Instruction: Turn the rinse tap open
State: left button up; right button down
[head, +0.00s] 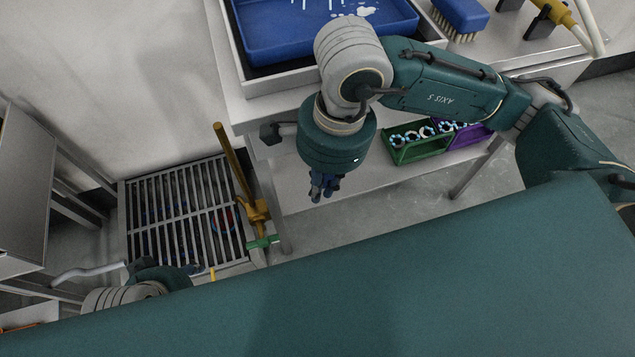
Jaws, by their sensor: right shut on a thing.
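The rinse tap (257,211) is a brass-coloured fitting on a tall upright brass pipe (232,160), beside the floor grate. A green lever (262,243) sits at its lower end, lying crosswise. My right gripper (322,188) points down, to the right of the tap and apart from it in the picture. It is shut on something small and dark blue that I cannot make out. My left gripper (194,269) is at the lower left, left of the green lever, mostly hidden by its own arm and my body. I cannot tell whether it is open.
A metal floor grate (180,210) lies left of the tap. A steel bench holds a blue tray (270,35) and a blue brush (461,14). On its lower shelf stand a green bin (412,154) and a purple bin (470,137) with ring-shaped parts. A metal cabinet (22,190) stands at left.

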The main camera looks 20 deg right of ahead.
jog(key=shift+w+d+r, duration=0.1)
jog(key=shift+w, duration=0.05)
dwell(0.3)
jog(key=c, duration=1.7)
grip_release()
jog(key=r, duration=0.8)
jog(key=d+r, duration=0.1)
jog(key=r, duration=0.3)
